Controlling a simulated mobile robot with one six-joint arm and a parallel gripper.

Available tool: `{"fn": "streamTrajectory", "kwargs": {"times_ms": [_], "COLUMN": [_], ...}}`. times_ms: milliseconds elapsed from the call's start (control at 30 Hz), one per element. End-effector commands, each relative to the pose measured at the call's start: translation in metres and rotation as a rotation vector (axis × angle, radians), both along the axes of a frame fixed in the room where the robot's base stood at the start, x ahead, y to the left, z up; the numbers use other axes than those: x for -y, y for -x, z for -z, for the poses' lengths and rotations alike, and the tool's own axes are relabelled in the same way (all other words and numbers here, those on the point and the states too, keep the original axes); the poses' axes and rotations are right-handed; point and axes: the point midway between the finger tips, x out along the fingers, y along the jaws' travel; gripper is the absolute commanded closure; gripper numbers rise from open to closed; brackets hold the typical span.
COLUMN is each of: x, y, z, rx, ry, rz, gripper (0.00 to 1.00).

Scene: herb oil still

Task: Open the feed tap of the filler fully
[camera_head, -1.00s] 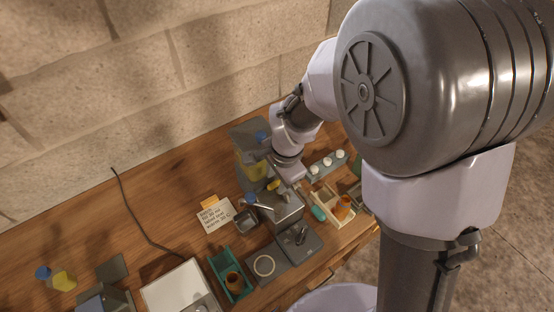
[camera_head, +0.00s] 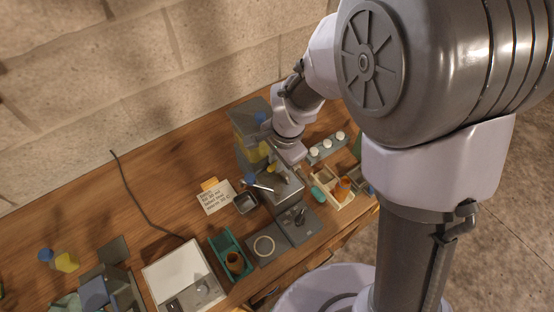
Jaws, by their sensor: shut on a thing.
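The filler is a grey machine (camera_head: 284,190) with a tank of yellow liquid (camera_head: 241,134) at its back, standing on the wooden bench. A lever with a blue knob (camera_head: 249,179) sticks out on its left side. My gripper (camera_head: 277,169) reaches down over the filler from the upper right, just in front of the tank. It is shut on a small part there, which I take to be the feed tap. A small yellow piece (camera_head: 271,168) shows beside the jaws. The fingertips and most of the tap are hidden by my wrist, so the tap's angle cannot be read.
A row of white-capped vials (camera_head: 327,148) and a wooden divided box (camera_head: 345,189) stand right of the filler. A teal tray (camera_head: 226,247), a small grey dish (camera_head: 246,202) and a note card (camera_head: 216,197) lie to its left. A white-topped device (camera_head: 175,266) stands further left.

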Motion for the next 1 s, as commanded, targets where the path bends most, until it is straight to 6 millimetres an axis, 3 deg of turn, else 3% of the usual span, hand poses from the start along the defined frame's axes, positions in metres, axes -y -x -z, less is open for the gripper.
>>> {"fn": "streamTrajectory", "kwargs": {"times_ms": [1000], "x": [0.011], "y": [0.000], "z": [-0.001], "rx": [0.001], "ry": [0.000], "rz": [-0.901], "gripper": [1.00]}}
